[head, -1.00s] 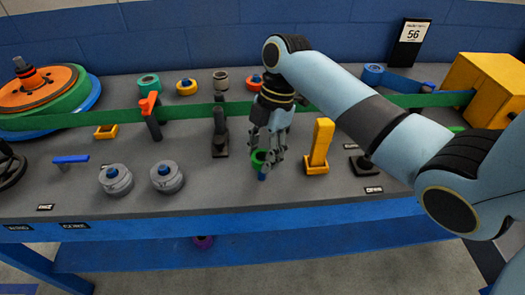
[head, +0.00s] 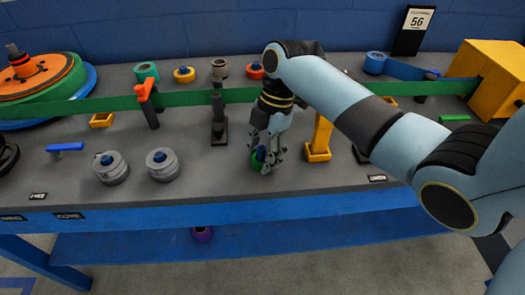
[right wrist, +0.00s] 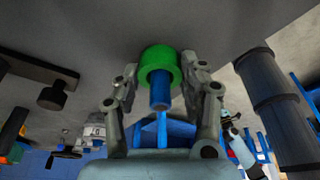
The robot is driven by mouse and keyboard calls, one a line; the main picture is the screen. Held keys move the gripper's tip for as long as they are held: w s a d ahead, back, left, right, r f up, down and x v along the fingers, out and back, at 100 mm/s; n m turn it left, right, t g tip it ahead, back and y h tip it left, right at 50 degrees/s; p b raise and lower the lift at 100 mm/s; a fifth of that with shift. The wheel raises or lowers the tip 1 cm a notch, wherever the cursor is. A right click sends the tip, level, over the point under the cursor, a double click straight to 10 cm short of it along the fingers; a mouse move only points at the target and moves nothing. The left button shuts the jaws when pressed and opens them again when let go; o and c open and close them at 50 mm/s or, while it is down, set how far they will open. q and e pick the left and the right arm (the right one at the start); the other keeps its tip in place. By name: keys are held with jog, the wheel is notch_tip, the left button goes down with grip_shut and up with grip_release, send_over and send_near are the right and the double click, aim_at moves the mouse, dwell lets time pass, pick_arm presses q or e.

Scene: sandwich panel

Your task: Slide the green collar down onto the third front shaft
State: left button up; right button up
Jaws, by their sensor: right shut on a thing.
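The green collar (head: 257,166) is low at the front of the grey bench, around the third front shaft. The blue shaft (head: 260,154) stands up above it. In the right wrist view the collar (right wrist: 160,62) encircles the blue shaft (right wrist: 159,92), whose end points toward the camera. The collar looks close to the grey surface; I cannot tell whether it touches. My right gripper (head: 266,160) points down, shut on the collar, with one finger on each side. My left gripper is not in view.
Two grey collars on blue shafts (head: 110,168) (head: 163,165) stand to the left. A yellow upright post (head: 320,138) is close to the right of my gripper. A green belt (head: 190,98) runs across behind. The bench's blue front edge (head: 200,215) is near.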

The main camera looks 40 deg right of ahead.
jog(key=o, duration=1.2)
jog(key=shift+o, duration=0.2)
notch_tip(320, 180, up, 11)
jog(key=p, duration=1.1)
jog(key=shift+f, duration=0.3)
jog(key=shift+s, duration=0.1)
